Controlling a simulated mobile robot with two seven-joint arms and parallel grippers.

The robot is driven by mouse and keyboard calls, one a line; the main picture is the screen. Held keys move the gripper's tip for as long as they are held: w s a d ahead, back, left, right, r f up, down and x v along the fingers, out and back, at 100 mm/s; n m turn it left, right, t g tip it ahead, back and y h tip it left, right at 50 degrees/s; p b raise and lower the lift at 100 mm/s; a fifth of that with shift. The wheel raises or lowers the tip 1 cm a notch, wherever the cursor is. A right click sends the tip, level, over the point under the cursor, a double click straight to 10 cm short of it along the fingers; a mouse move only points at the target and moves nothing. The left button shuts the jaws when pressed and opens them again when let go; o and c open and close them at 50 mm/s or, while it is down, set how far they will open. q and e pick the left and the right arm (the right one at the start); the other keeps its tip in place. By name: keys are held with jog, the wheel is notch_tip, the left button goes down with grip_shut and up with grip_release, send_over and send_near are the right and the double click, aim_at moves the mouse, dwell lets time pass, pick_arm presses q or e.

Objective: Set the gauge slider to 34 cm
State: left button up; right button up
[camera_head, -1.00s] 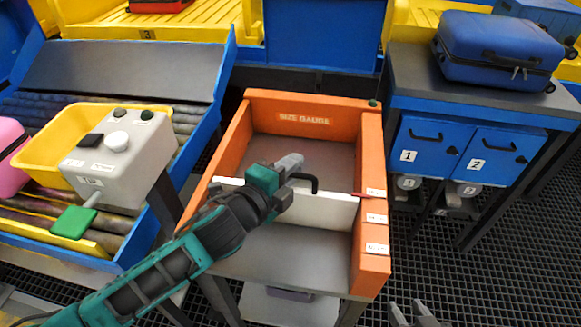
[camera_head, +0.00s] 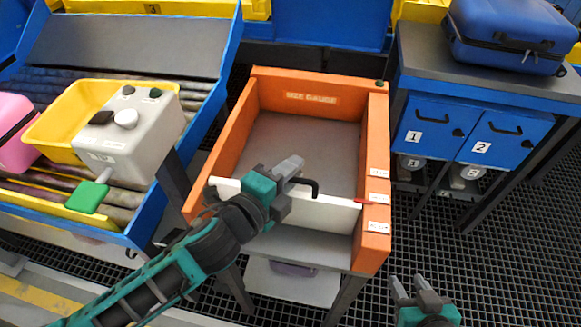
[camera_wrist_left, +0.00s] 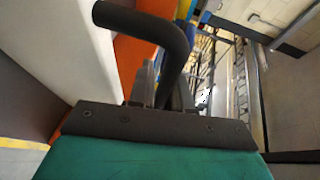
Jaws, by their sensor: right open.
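The orange size gauge (camera_head: 376,150) stands in the middle of the head view. Its white slider plate (camera_head: 325,212) spans the box from wall to wall. A red pointer (camera_head: 367,202) at the plate's right end lies by the middle of three white labels (camera_head: 378,199) on the right wall; their print is too small to read. My left gripper (camera_head: 292,180) is shut on the slider's black handle (camera_head: 312,186). In the left wrist view the handle (camera_wrist_left: 165,40) runs down between the fingers. My right gripper (camera_head: 406,285) is open and empty, below right of the gauge.
A grey control box (camera_head: 135,140) with buttons and a green paddle (camera_head: 88,196) stands left, by a conveyor with a yellow tray (camera_head: 50,137). Blue lockers (camera_head: 420,138) stand right, with a blue suitcase (camera_head: 510,40) above.

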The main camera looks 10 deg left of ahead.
pick_arm(q)
jog(key=o, duration=0.3)
jog(key=shift+o, duration=0.2)
jog(key=b+v, duration=0.1)
jog(key=v, duration=1.2)
dwell(0.4)
